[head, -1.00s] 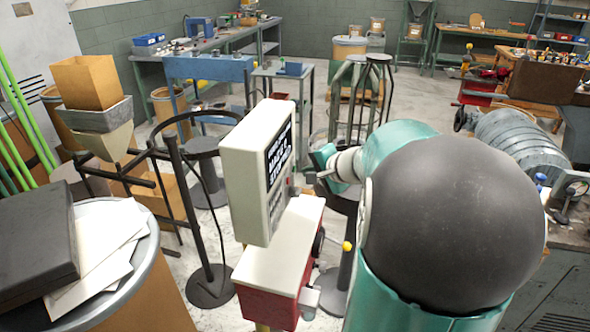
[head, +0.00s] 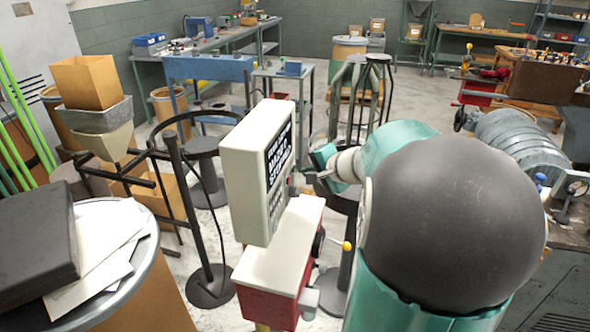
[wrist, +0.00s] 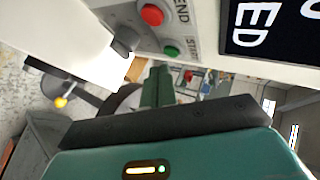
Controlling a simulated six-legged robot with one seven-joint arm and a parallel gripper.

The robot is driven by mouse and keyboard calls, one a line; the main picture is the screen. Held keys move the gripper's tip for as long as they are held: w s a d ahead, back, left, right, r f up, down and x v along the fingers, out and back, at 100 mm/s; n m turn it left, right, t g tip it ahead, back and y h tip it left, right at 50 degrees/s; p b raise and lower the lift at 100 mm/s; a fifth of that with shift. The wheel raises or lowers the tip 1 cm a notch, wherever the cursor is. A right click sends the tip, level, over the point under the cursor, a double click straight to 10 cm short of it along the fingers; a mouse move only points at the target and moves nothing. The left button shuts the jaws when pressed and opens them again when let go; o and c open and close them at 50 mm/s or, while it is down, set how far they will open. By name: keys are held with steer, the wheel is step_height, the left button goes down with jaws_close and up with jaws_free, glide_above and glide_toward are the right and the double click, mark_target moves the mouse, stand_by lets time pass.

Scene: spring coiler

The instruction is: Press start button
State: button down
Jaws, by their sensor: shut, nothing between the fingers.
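The control box (head: 252,180) is cream with a dark display facing right in the head view. In the wrist view its panel shows a green button (wrist: 171,51) beside a label that seems to read START. A red button (wrist: 152,15) sits next to it, near letters ending in END. My gripper (wrist: 158,78) is shut and empty, its green fingertips just short of the green button in the picture. I cannot tell whether they touch it. In the head view my gripper (head: 306,178) is at the box's button side, partly hidden by my arm.
A grey knob (wrist: 125,40) is on the panel by the buttons. Below the box is a red and cream machine body (head: 282,255) with a yellow-tipped lever (head: 347,247). A black stand (head: 208,285) is at its left, and a drum with papers (head: 110,225) is at front left.

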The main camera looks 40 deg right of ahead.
steer(key=shift+w+a, duration=0.1)
steer(key=shift+w, duration=0.05)
steer(key=shift+w+a, duration=0.2)
steer(key=shift+w+a, duration=0.2)
steer(key=shift+w, duration=0.15)
stand_by(1.1)
steer(key=shift+s+d, duration=0.45)
steer(key=shift+s, duration=0.2)
steer(key=s+d, duration=0.1)
steer(key=s, duration=0.1)
steer(key=s+d, duration=0.2)
stand_by(0.6)
stand_by(0.7)
